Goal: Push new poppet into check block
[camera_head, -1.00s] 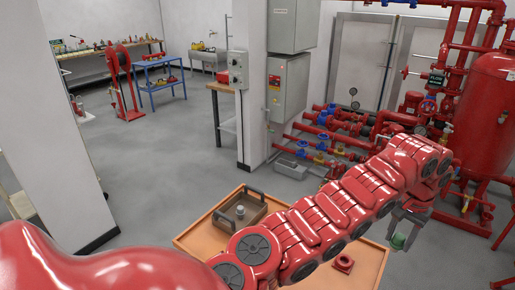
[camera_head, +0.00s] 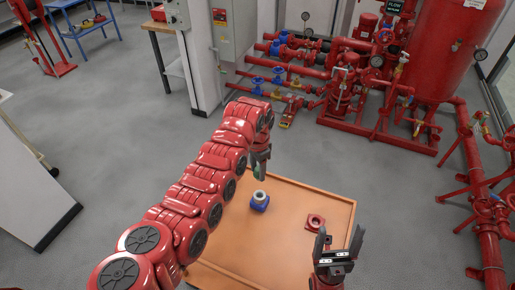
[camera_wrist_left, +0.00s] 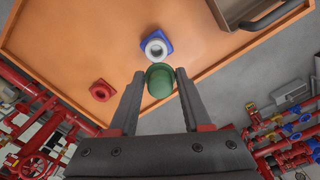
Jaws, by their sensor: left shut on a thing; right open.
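My left gripper (camera_head: 258,160) is shut on a small green rounded piece, which I take to be the poppet (camera_wrist_left: 160,82); it also shows in the head view (camera_head: 257,173). The check block (camera_head: 260,202) is blue with a pale ring around its top opening and stands on the orange table. In the left wrist view the block (camera_wrist_left: 157,48) lies just beyond the fingertips, and the poppet appears apart from its opening. My right gripper (camera_head: 336,247) is open and empty near the table's front right edge.
A red flanged part (camera_head: 315,222) lies on the orange table (camera_head: 300,195), right of the block. A tray with a handle (camera_wrist_left: 240,12) shows in the left wrist view; my left arm hides it in the head view. Red piping stands beyond the table.

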